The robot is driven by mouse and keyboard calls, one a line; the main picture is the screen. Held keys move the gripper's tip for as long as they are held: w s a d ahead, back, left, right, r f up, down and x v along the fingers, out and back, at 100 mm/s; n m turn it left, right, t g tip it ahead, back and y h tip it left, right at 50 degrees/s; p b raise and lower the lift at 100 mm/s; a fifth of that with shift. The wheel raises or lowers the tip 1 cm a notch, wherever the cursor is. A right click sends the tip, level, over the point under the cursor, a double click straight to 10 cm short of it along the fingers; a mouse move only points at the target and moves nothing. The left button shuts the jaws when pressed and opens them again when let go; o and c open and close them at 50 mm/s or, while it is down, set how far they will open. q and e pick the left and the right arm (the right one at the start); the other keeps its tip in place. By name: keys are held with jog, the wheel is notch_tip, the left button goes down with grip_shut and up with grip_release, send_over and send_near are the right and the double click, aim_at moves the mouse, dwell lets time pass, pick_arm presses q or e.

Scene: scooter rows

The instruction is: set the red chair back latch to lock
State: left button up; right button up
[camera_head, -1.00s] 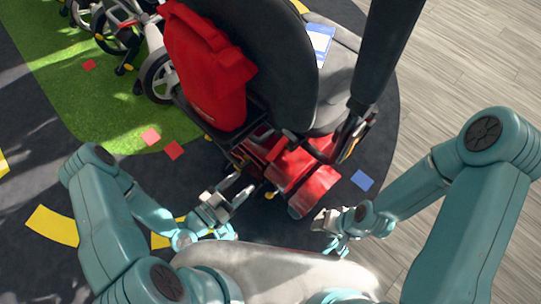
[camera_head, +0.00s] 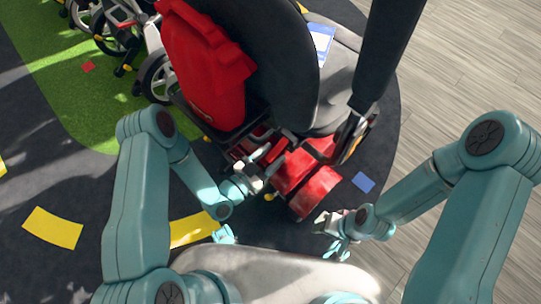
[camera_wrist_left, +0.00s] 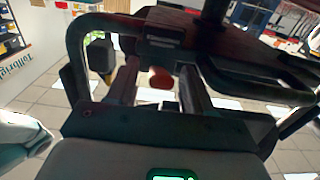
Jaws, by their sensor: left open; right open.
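The red scooter (camera_head: 312,190) stands ahead with its dark seat back (camera_head: 275,50) turned to me. My left gripper (camera_head: 268,163) is open at the rear of the scooter, just below the seat back. In the left wrist view a small rounded red piece (camera_wrist_left: 161,78), apparently the red latch, shows between the two open fingers of my left gripper (camera_wrist_left: 161,92). I cannot tell whether they touch it or how it is set. In the head view I cannot make out the latch. My right gripper (camera_head: 322,222) is open and empty, right of the red rear cover.
A red bag (camera_head: 205,75) hangs on the seat back. A black tubular frame (camera_wrist_left: 85,45) is close around my left fingers in the wrist view. A dark post (camera_head: 385,50) rises at the right. More scooters or wheelchairs (camera_head: 115,30) stand at upper left.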

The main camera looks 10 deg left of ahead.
aim_at(277, 149)
pick_arm(q)
grip_shut()
jog(key=shift+r+p, duration=0.3)
jog(key=shift+p, duration=0.15)
notch_tip(277, 149, up, 3)
jog(key=g+y+p, duration=0.1)
jog(key=g+p, duration=0.1)
jog(key=p, duration=0.2)
jog(key=g+y+p, duration=0.1)
jog(key=g+p, duration=0.1)
jog(key=p, duration=0.1)
jog(key=shift+s+a+f+y+p, duration=0.1)
jog(key=shift+s+y+p, duration=0.05)
jog(key=shift+y+p, duration=0.25)
jog(key=shift+f+g+y, duration=0.1)
jog(key=shift+g+y, duration=0.2)
jog(key=shift+f, duration=0.1)
grip_release()
